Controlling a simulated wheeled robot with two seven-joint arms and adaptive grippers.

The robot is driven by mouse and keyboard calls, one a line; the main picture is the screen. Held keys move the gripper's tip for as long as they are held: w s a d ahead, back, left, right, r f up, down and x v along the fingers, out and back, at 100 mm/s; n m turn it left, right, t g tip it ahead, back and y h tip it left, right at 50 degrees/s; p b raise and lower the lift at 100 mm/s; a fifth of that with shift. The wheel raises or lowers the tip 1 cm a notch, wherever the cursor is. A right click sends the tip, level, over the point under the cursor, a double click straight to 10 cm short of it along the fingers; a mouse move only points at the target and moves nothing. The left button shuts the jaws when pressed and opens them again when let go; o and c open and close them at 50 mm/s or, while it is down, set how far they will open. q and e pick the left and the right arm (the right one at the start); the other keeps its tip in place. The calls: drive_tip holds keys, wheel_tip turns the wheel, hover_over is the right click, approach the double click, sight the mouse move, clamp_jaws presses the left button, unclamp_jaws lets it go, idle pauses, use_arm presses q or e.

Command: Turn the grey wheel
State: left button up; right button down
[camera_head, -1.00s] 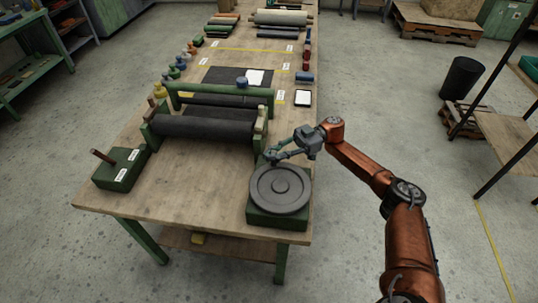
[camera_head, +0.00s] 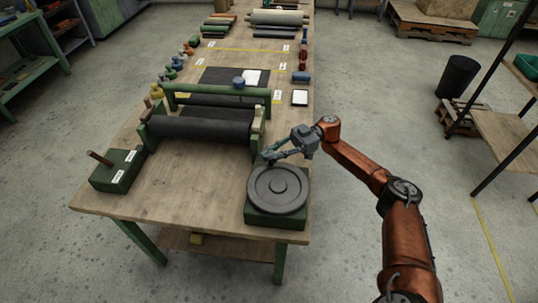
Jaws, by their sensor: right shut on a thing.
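The grey wheel (camera_head: 278,188) is a flat round disc with a raised hub. It lies level on a green block (camera_head: 276,217) at the table's front right corner. My right gripper (camera_head: 268,159) reaches in from the right to the wheel's far edge. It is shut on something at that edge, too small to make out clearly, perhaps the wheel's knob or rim. My left gripper is not in view.
A machine with black rollers (camera_head: 201,129) and a green frame stands left of and behind the wheel. A green block with an upright rod (camera_head: 118,171) sits at the table's left. Bare wooden table (camera_head: 190,180) lies between them. Several bottles line the left edge.

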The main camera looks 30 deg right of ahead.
drive_tip(key=shift+w+d+r, duration=0.1)
drive_tip(key=shift+w+r, duration=0.1)
drive_tip(key=shift+r, duration=0.05)
drive_tip(key=c, duration=2.2)
unclamp_jaws()
drive_tip(key=shift+w+f, duration=0.1)
drive_tip(key=shift+c, duration=0.2)
drive_tip(key=o, duration=0.3)
drive_tip(key=shift+f, duration=0.15)
drive_tip(key=shift+o, duration=0.2)
drive_tip(key=d, duration=0.7)
drive_tip(key=shift+d, duration=0.2)
drive_tip(key=shift+c, duration=0.6)
